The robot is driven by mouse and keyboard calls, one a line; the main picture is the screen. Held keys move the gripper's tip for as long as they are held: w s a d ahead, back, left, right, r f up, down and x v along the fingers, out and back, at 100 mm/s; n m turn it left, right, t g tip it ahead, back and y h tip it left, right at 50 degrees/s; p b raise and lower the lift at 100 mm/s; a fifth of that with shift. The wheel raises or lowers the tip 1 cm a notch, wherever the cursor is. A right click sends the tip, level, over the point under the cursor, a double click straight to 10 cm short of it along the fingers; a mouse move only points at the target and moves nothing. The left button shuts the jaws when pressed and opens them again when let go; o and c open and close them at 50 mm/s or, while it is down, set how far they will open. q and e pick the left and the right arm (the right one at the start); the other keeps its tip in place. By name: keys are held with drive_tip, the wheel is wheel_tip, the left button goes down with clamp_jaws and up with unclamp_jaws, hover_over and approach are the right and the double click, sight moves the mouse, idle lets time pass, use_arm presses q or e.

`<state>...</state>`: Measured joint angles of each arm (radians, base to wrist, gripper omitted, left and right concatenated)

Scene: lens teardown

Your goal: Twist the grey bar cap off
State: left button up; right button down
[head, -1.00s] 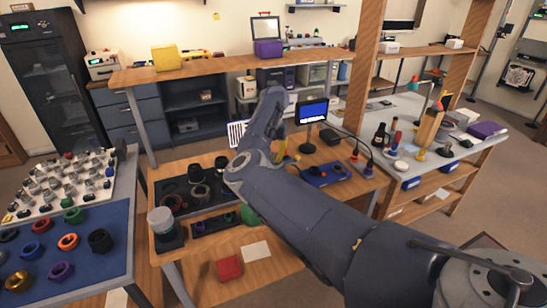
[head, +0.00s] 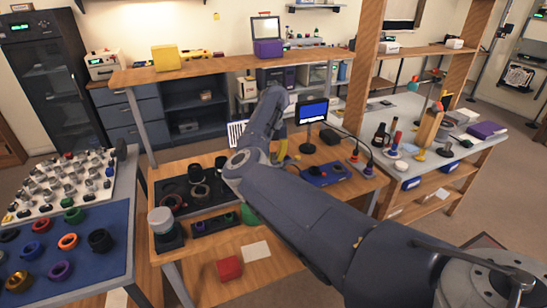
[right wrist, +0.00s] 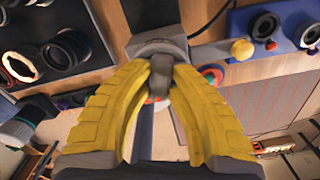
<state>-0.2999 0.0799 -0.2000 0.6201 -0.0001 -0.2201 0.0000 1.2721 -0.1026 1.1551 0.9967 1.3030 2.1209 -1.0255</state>
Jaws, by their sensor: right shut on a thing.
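The grey bar cap (right wrist: 160,76) shows in the right wrist view as a small dark grey piece at the front of a lighter grey block (right wrist: 157,46). The yellow fingers of my right gripper (right wrist: 162,86) close on it from both sides, and their tips hide part of it. I cannot tell whether the cap has turned. In the head view my own right arm covers the cap and most of this gripper; only a little yellow (head: 281,149) shows behind the wrist. My left gripper is in neither view.
Near the cap are a yellow knob (right wrist: 242,50) and a blue base (head: 326,174) with dark rings. A black tray (head: 176,186) holds dark rings. A red box (head: 229,268) and white card (head: 256,251) lie in front. A blue mat (head: 112,258) with coloured rings is at left.

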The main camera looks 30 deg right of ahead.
sight(273, 156)
drive_tip(key=shift+n, duration=1.3)
drive_tip(key=shift+n, duration=0.6)
drive_tip(key=shift+r, duration=1.1)
drive_tip(key=shift+r, duration=2.35)
